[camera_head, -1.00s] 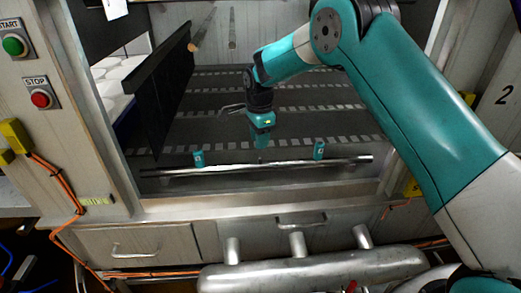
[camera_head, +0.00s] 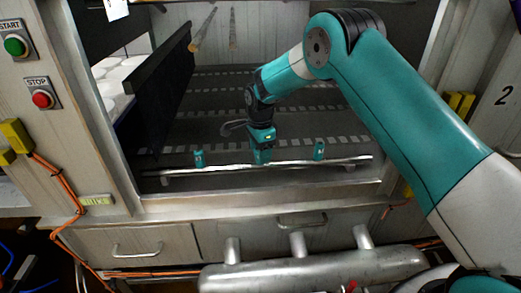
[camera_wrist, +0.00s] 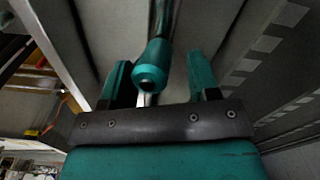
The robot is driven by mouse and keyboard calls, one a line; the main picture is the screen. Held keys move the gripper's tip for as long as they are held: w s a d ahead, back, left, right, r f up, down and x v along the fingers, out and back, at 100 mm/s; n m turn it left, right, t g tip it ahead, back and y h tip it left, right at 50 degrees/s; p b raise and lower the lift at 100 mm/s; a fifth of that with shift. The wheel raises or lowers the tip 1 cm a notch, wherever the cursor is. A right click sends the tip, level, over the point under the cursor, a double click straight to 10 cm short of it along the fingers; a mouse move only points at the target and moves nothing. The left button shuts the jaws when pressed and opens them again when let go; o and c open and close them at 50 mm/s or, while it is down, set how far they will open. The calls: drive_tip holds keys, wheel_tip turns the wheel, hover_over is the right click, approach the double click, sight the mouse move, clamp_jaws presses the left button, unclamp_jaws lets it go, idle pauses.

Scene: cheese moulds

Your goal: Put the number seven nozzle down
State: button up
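A teal nozzle (camera_wrist: 152,66) with a rounded end shows between the two teal fingers of my gripper (camera_wrist: 160,84) in the wrist view. The fingers stand apart, with a visible gap on each side of the nozzle. In the head view my gripper (camera_head: 262,154) points down at the middle of a metal bar (camera_head: 225,170); there I cannot separate the fingers from the nozzle. Two other teal nozzles stand on the bar, one at the left (camera_head: 199,158) and one at the right (camera_head: 319,151). I cannot read a number on the nozzle between the fingers.
A dark upright panel (camera_head: 160,90) stands left of my arm. A dark conveyor with pale slots (camera_head: 215,90) lies behind the bar. A steel ledge (camera_head: 250,203) and a drawer (camera_head: 140,245) are in front. White round moulds (camera_head: 118,72) sit at the left.

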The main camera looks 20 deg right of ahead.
wheel_tip(320, 180, up, 13)
drive_tip(key=shift+f+b, duration=0.2)
drive_tip(key=shift+b, duration=0.15)
idle(0.8)
